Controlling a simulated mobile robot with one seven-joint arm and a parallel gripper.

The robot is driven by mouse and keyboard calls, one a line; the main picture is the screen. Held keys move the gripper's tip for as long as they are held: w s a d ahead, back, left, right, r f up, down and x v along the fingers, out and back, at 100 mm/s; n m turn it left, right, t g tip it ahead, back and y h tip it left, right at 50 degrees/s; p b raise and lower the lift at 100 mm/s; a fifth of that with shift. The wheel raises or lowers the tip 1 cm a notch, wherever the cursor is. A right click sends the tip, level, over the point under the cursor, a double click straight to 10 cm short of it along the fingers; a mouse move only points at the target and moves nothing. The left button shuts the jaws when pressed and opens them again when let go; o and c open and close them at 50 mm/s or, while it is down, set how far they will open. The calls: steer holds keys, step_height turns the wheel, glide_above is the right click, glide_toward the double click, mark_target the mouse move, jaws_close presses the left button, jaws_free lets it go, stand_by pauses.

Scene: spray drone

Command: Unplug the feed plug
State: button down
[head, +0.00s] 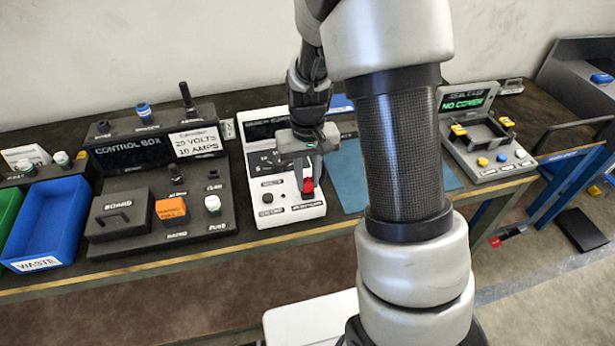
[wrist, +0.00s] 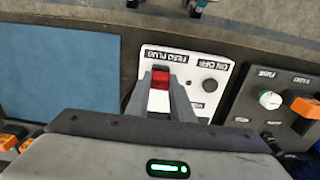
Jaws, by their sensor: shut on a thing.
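The red feed plug (head: 307,186) is at the right front of the white unit (head: 285,213) on the bench. My gripper (head: 303,176) reaches down to it from above, with its fingers on either side. In the wrist view the red plug (wrist: 160,90) shows between the two grey fingertips of my gripper (wrist: 160,92), which is shut on it. The upside-down label "FEED PLUG" is beside it on the white panel (wrist: 187,68). The socket is hidden, and I cannot tell whether the plug is fully seated.
A dark control box (head: 160,150) with a board panel, orange block and knobs stands to the left. A blue waste bin (head: 45,222) is farther left. A blue mat (head: 349,180) lies right of the white unit. A grey device reading "NO COVER" (head: 463,103) stands at the right.

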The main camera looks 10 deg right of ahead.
mark_target(308, 180)
steer(key=shift+f+b, duration=0.5)
steer(key=shift+f, duration=0.2)
steer(key=c, duration=1.5)
jaws_free()
steer(key=shift+o, duration=0.2)
step_height(308, 180, up, 17)
steer(key=p, duration=0.1)
steer(key=shift+r, duration=0.2)
steer(key=s+r+t+p, duration=0.2)
steer(key=s+r, duration=0.4)
steer(key=s, duration=0.3)
steer(key=s+r+t+p, duration=0.2)
steer(key=s+r, duration=0.4)
steer(key=s, duration=0.3)
steer(key=shift+s+r+t, duration=0.2)
steer(key=shift+r+t, duration=0.15)
steer(key=shift+t, duration=0.45)
